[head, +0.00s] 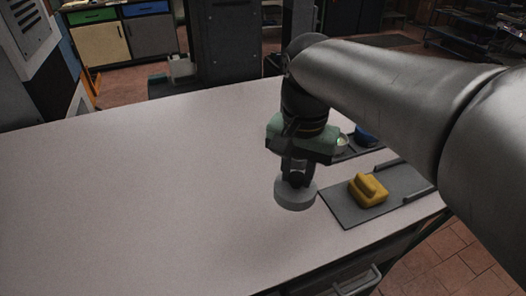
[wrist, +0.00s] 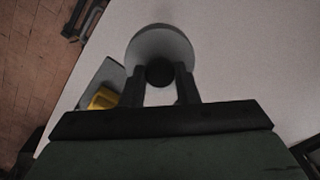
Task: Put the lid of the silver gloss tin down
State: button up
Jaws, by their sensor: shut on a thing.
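My gripper (head: 296,178) points down and is shut on the lid (head: 295,196), a pale grey round disc with a dark knob. In the wrist view, the lid (wrist: 160,42) lies beyond the two fingers of my gripper (wrist: 160,80), with the dark knob between them. The lid looks level. I cannot tell whether it touches the table or hangs just above it. A small silver open tin (head: 342,145) shows partly behind my gripper on a dark tray.
A yellow block-like object (head: 369,190) sits on a dark grey mat (head: 345,211) just right of the lid; it also shows in the wrist view (wrist: 103,99). A blue round thing (head: 366,137) stands behind it. The pale table (head: 140,190) is clear on the left.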

jog(key=w+a+f, duration=0.1)
jog(key=w+f, duration=0.2)
jog(key=w, duration=0.1)
jog(key=w+a+f+p, duration=0.1)
jog(key=w+f, duration=0.2)
jog(key=w, duration=0.1)
jog(key=w+a+f+p, duration=0.1)
jog(key=w+f, duration=0.2)
jog(key=shift+w+a, duration=0.1)
jog(key=shift+w, duration=0.3)
jog(key=shift+f, duration=1.55)
jog(key=shift+f, duration=0.15)
jog(key=o, duration=0.8)
